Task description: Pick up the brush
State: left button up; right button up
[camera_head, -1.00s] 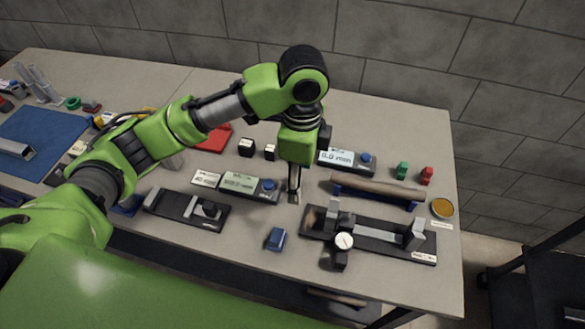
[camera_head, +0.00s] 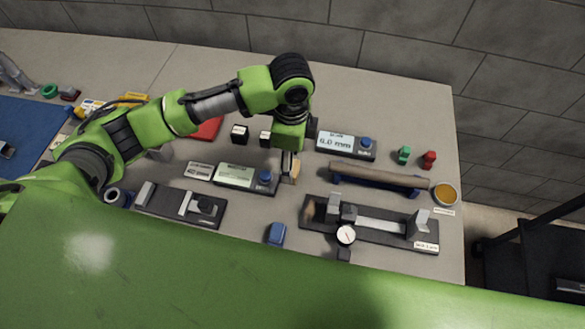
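My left gripper (camera_head: 289,170) points down over the middle of the bench, between a small display unit and a long brown rod. A small tan piece (camera_head: 295,171) shows right beside its fingertips. It may be part of the brush, but I cannot tell, nor whether the fingers hold it. The finger gap is too small and partly hidden to read. No other thing is clearly a brush. My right gripper is not in view.
A brown rod (camera_head: 378,175) rests on a blue cradle right of the gripper. A dial-gauge fixture (camera_head: 380,232), a blue block (camera_head: 276,233) and display units (camera_head: 235,176) (camera_head: 340,143) surround it. A round tin (camera_head: 445,195) stands near the bench's right edge.

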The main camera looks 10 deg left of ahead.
pick_arm(q)
jog(key=shift+f, duration=0.25)
notch_tip(320, 180, down, 4)
jog(key=shift+w+r+p, duration=0.1)
jog(key=shift+r+p, duration=0.15)
jog(key=shift+p, duration=0.75)
jog(key=shift+f, duration=0.65)
jog(key=shift+w, duration=0.1)
jog(key=c, duration=1.2)
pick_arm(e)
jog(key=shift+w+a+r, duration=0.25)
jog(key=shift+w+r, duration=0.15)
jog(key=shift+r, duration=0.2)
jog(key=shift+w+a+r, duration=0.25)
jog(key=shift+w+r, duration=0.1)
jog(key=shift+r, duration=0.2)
